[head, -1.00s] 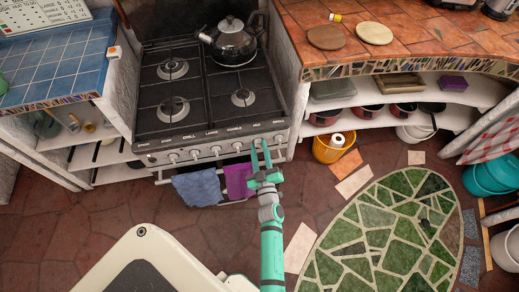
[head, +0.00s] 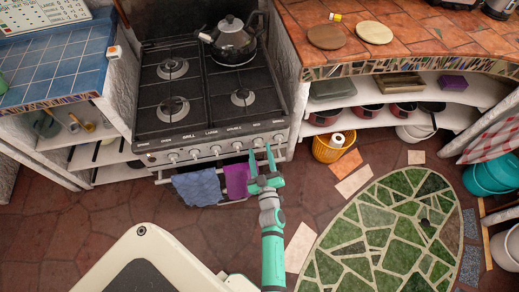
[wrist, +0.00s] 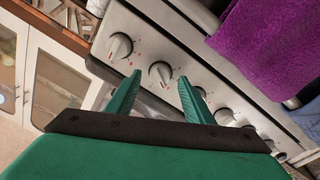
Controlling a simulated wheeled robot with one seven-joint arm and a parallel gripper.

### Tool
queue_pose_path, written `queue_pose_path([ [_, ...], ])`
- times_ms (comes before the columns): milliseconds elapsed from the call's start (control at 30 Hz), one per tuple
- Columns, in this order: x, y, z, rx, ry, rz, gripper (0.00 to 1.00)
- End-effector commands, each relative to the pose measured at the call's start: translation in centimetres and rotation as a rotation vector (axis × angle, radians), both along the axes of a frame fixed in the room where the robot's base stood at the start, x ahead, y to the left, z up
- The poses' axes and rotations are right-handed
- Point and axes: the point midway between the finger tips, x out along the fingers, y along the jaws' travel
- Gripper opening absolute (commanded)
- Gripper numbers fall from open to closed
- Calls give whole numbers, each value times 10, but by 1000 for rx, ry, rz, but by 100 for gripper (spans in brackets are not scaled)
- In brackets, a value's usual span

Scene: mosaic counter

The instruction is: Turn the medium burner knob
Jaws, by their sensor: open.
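The stove (head: 205,115) has a row of silver knobs along its front panel. The labels above them are too small to read surely, so I cannot tell which is the medium one. My gripper (head: 261,149) is open in front of the right end of the row. In the wrist view, the second knob from that end (wrist: 160,73) shows between the two green fingertips (wrist: 160,76). The fingers look apart from it, and I cannot tell the remaining depth. The end knob (wrist: 119,46) is just outside the left finger.
A purple towel (head: 237,181) and a blue towel (head: 198,187) hang on the rail below the knobs. A black kettle (head: 232,42) stands on the back right burner. A yellow bucket (head: 330,148) stands on the floor right of the stove.

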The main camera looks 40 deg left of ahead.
Motion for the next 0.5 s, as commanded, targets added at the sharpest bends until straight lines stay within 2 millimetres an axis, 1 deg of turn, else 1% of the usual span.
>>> queue_pose_path([
  [100, -15, -18, -3, -3, 0, -2, 47],
  [300, -41, -44, -6, -3, 2, 0, 47],
  [500, -57, -60, -7, -1, 1, 1, 47],
])
